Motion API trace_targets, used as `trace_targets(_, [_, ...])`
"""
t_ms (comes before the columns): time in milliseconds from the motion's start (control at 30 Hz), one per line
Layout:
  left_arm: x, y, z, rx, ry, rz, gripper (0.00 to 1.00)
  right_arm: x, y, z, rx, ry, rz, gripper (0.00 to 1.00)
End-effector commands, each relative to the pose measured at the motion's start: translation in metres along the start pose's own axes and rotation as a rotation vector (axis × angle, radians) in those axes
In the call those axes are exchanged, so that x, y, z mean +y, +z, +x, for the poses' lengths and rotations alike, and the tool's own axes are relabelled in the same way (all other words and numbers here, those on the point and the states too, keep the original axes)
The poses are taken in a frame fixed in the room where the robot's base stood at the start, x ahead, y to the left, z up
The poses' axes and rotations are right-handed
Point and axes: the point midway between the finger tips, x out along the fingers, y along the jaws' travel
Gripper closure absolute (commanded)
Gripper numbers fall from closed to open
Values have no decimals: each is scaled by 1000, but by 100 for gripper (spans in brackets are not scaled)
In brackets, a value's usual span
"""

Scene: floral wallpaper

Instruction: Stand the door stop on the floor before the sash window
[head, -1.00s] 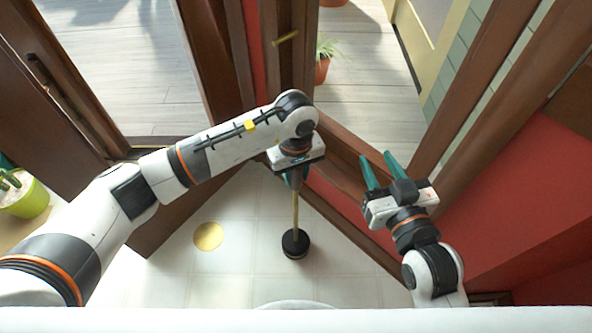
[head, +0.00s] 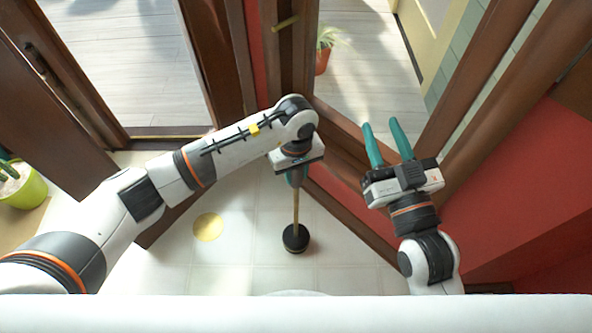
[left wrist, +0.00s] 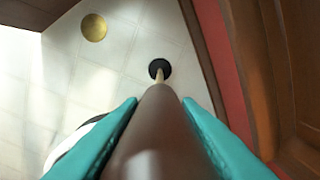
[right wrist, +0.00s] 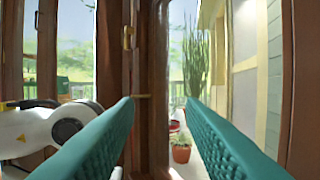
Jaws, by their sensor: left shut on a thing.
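The door stop (head: 296,238) has a round black base and a thin pale rod, and hangs or stands upright below my left gripper (head: 296,177). In the left wrist view, the teal fingers are shut on its brown upper part (left wrist: 158,135), with the black base (left wrist: 159,68) beyond, over the pale tiles. I cannot tell whether the base touches the floor (head: 252,272). The wood-framed sash window (head: 345,135) is at the centre right, above a red wall. My right gripper (head: 386,143) is open and empty in front of it.
A gold disc (head: 208,228) lies on the floor left of the door stop. A green pot with a plant (head: 22,190) stands at far left. Brown frames and a red wall (head: 530,200) border the narrow tiled corner. A potted plant (head: 322,60) is outside.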

Motion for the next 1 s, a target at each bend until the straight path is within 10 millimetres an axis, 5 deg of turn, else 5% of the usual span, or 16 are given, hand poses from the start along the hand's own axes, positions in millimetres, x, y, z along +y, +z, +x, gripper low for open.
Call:
trace_targets(33, [-2,1,-3,-4,-7,1,100,0,1,0,-8,0,0,64])
trace_targets(67, [0,0,0,0,0,0,69,0,2,0,-13,0,0,64])
trace_targets(200, [0,0,0,0,0,0,48,0,2,0,-15,0,1,64])
trace_targets(600, [0,0,-3,0,0,0,48,0,-3,1,29,0,0,64])
trace_targets(1000, [0,1,-79,-5,-2,1,48,-11,-62,-24,456,-26,-8,64])
